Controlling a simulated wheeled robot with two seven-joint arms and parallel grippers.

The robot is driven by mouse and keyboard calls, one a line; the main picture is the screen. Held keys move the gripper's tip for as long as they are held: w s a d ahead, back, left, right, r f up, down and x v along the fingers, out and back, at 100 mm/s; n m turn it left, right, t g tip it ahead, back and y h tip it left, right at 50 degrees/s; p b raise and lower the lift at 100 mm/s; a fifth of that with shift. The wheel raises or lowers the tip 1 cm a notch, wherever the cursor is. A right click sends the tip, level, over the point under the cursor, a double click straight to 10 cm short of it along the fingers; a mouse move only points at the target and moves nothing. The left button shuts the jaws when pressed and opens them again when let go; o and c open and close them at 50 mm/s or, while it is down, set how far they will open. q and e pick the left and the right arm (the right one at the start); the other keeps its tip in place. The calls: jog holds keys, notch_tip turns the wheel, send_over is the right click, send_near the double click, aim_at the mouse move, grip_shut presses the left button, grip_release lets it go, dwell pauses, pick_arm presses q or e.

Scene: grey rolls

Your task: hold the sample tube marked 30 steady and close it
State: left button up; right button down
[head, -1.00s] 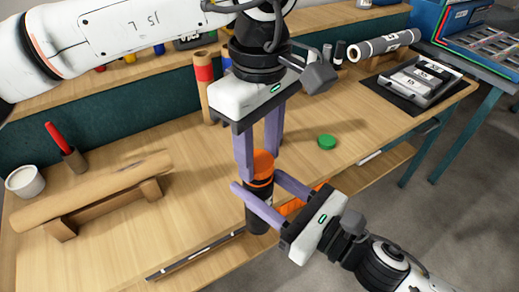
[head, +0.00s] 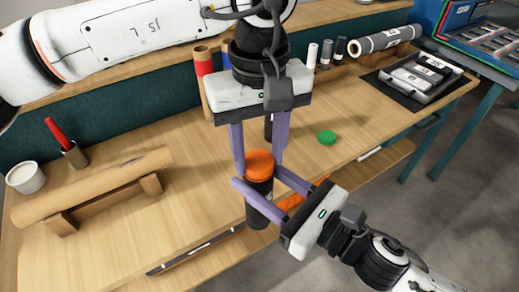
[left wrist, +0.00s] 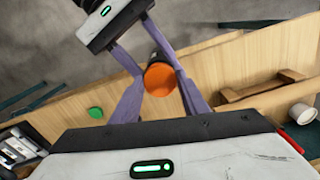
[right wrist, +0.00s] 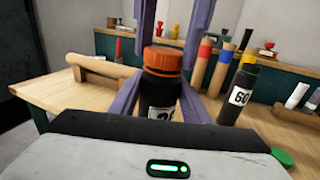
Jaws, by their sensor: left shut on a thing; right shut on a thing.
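The sample tube (head: 258,213) is dark with a pale label and stands upright. In the right wrist view its body (right wrist: 158,93) shows a label cut off at the bottom, so its number is not fully readable. An orange cap (head: 260,163) sits on its top; it also shows in the left wrist view (left wrist: 160,79). My left gripper (head: 258,168) comes from above, its purple fingers shut on the cap's sides. My right gripper (head: 262,188) comes from the front right, its fingers shut around the tube below the cap. Whether the cap is fully tight cannot be seen.
A tube marked 60 (right wrist: 239,97) stands behind. A green cap (head: 327,137) lies loose on the bench to the right. A wooden stand with a roll (head: 92,188) is at the left, a black tray (head: 405,97) at the right. The bench's front edge is close.

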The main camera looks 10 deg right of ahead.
pick_arm(q)
jog(key=m, duration=0.6)
jog(key=shift+m, duration=0.4)
jog(key=m, duration=0.4)
jog(key=shift+w+a, duration=0.1)
jog(key=m, duration=0.3)
jog(key=shift+m, duration=0.4)
jog(key=o, duration=1)
jog(key=shift+r, duration=2.25)
jog(key=shift+c, duration=0.4)
